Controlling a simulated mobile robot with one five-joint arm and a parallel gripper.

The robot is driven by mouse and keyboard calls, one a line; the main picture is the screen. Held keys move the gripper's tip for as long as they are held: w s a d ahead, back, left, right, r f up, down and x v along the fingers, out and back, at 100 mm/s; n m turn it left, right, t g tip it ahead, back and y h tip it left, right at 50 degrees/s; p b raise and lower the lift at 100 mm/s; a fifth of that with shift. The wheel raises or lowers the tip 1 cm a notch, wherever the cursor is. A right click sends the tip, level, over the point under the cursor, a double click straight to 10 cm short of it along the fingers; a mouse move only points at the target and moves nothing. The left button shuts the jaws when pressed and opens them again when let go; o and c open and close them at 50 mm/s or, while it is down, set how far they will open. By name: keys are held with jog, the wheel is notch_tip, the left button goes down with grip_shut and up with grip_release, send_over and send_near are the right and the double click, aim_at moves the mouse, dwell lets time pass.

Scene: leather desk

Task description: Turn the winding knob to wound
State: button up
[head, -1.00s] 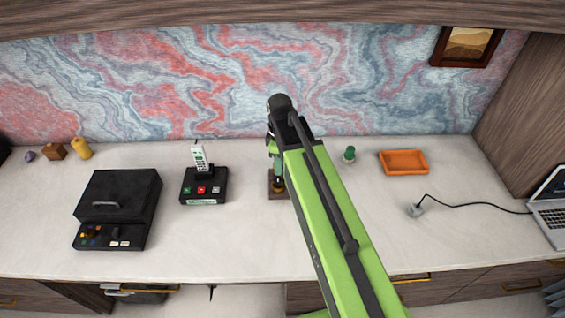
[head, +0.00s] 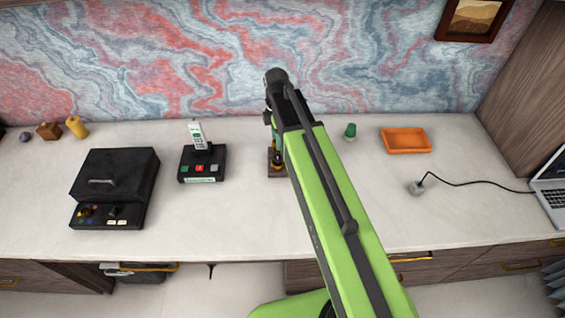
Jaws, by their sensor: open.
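A small dark brown wooden stand (head: 277,172) with a brass-coloured part sits on the desk in the middle of the head view. My arm covers its right side, and I cannot make out a winding knob or its setting. My gripper (head: 276,144) points down just above this stand, mostly hidden behind my green arm. Its jaws are open. I cannot tell whether they are around the brass part or only above it.
A phone on a black base with coloured buttons (head: 203,167) and a black lidded box (head: 113,188) stand to the left. A green piece (head: 350,131), an orange tray (head: 405,141) and a corded plug (head: 417,188) are to the right.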

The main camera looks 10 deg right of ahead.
aim_at(278, 157)
notch_tip(278, 157, down, 10)
jog(key=b, duration=0.8)
jog(key=shift+r, duration=0.25)
